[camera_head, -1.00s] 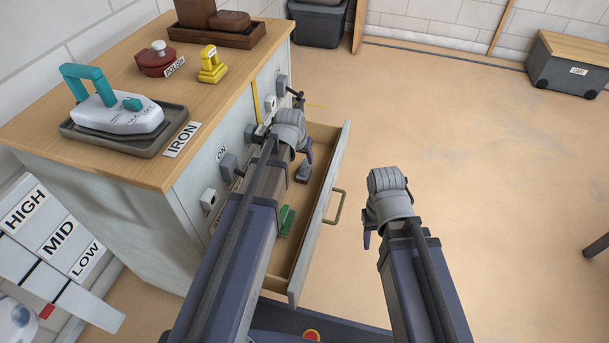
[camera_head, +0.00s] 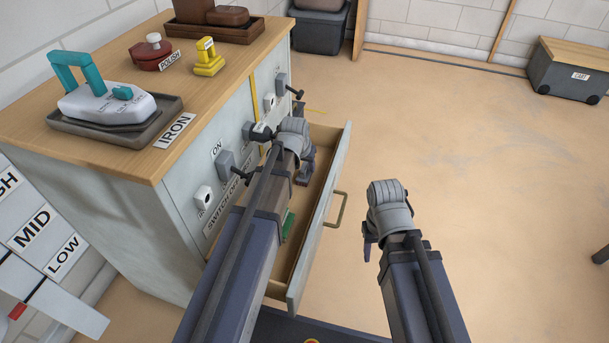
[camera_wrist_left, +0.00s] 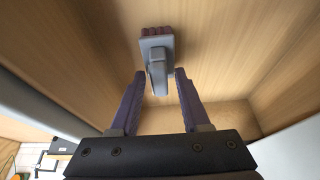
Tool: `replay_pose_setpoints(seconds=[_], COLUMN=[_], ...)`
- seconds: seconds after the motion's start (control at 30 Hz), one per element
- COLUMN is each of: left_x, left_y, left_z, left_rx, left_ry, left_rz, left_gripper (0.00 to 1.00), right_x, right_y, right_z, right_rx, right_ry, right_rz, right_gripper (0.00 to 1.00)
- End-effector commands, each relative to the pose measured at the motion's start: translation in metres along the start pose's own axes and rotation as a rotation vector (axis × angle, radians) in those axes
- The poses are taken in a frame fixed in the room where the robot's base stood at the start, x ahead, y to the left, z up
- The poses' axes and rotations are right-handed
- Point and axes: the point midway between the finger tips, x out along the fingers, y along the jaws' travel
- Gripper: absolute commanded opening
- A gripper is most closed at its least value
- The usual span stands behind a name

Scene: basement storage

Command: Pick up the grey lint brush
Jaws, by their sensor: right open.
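The grey lint brush (camera_wrist_left: 157,48) lies in the open wooden drawer, in the upper middle of the left wrist view. It has a grey body and handle and a dark reddish strip at its far end. My left gripper (camera_wrist_left: 160,76) is open, with its two purple fingers apart and the near end of the brush handle between their tips. Whether they touch it I cannot tell. In the head view my left gripper (camera_head: 304,166) reaches down into the drawer (camera_head: 329,205), and my arm hides much of the inside. My right gripper (camera_head: 367,243) hangs empty outside the drawer, to its right.
A green object (camera_head: 288,224) lies nearer in the drawer. The cabinet front has switches (camera_head: 226,163) close beside my left arm. An iron (camera_head: 105,100) on a tray, a red polish tin (camera_head: 152,53) and a yellow item (camera_head: 208,60) stand on top.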

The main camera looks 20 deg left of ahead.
Motion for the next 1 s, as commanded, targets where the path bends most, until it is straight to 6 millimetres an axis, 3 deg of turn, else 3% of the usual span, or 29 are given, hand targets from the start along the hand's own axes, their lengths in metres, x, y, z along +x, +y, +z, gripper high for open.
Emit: replay_pose_setpoints(seconds=[0.03, 0.4, 1.0], left_x=[0.0, 0.0, -0.0021], left_y=[0.0, 0.0, 0.0], left_z=[0.0, 0.0001, -0.0007], left_rx=[0.0, 0.0, 0.0], left_ry=[0.0, 0.0, 0.0], left_rz=[0.0, 0.0, 0.0], left_gripper=[0.4, 0.0, 0.0], right_x=[0.0, 0.0, -0.0022], right_y=[0.0, 0.0, 0.0002], right_z=[0.0, 0.0, 0.0001], right_rx=[0.0, 0.0, 0.0], right_ry=[0.0, 0.0, 0.0], right_rz=[0.0, 0.0, 0.0], right_gripper=[0.5, 0.5, 0.5])
